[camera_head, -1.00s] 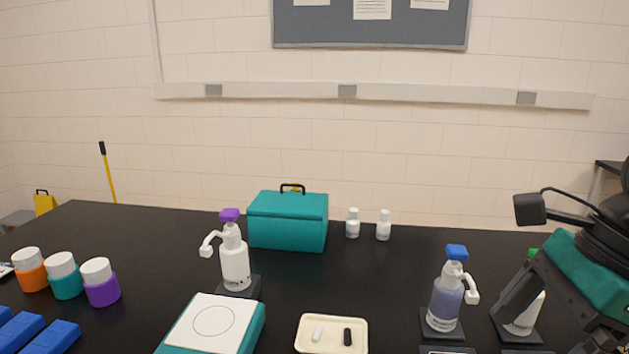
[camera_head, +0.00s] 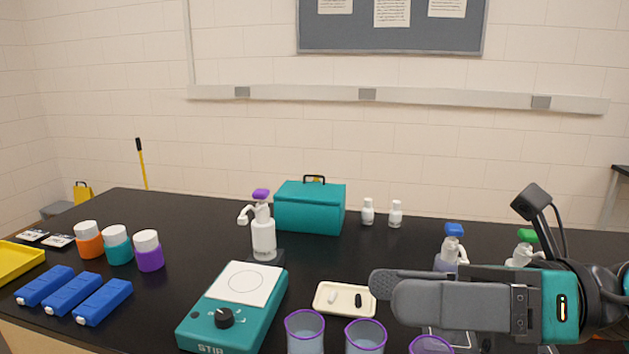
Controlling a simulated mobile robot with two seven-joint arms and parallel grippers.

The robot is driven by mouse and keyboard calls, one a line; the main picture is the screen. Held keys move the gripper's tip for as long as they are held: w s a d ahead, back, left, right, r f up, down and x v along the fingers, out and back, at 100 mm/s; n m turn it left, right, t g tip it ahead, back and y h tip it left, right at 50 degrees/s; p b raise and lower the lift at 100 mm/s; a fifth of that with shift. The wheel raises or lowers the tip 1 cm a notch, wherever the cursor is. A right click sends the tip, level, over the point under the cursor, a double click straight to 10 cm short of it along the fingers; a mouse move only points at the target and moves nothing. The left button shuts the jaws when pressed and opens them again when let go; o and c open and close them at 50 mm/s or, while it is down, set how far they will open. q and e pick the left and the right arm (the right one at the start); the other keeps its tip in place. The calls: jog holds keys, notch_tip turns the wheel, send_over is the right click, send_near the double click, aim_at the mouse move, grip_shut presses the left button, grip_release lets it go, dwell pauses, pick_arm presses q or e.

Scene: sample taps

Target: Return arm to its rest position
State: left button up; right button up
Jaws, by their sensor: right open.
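My right gripper (camera_head: 385,294) comes in from the right in the head view, with its fingers pointing left over the front right of the black table (camera_head: 190,212). It is open and holds nothing. It hides the lower part of the blue-topped pump bottle (camera_head: 453,240) and of the green-topped pump bottle (camera_head: 524,248) behind it. A purple-topped pump bottle (camera_head: 263,232) stands further left. My left gripper is not in view.
Purple-rimmed beakers (camera_head: 305,330) stand at the front edge, close to my right gripper. A cream tray (camera_head: 322,306) and a teal stirrer (camera_head: 235,318) lie to its left. A teal case (camera_head: 310,212) stands at the back. Several capped jars (camera_head: 149,258) are at left.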

jog(key=w+d+r+m+t+h, duration=0.1)
jog(key=w+d+m+t+h, duration=0.4)
jog(key=m+t, duration=1.4)
jog(key=w+d+f+m+g+h, duration=0.2)
jog(key=w+d+f+m+h, duration=0.15)
jog(key=f+m+h, duration=0.45)
jog(key=w+d+f+m+g+h, duration=0.2)
jog(key=d+f+m+h, duration=0.3)
jog(key=f+m, duration=0.45)
jog(key=s+a+f+m+g, duration=0.2)
jog(key=s+f+m+g, duration=0.6)
jog(key=s+f+g, duration=0.8)
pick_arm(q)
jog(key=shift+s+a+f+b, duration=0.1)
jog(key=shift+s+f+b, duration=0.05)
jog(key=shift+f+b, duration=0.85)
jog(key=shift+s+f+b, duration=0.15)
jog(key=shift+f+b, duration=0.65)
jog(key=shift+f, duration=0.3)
pick_arm(e)
jog(key=w+a+f+t, duration=0.1)
jog(key=w+f+t, duration=0.1)
jog(key=f+t, duration=0.3)
jog(key=w+a+f+t+y, duration=0.1)
jog(key=f+t, duration=0.4)
jog(key=f, duration=0.5)
jog(key=shift+w+a+n, duration=0.25)
jog(key=shift+w+n, duration=0.1)
jog(key=shift+w, duration=0.3)
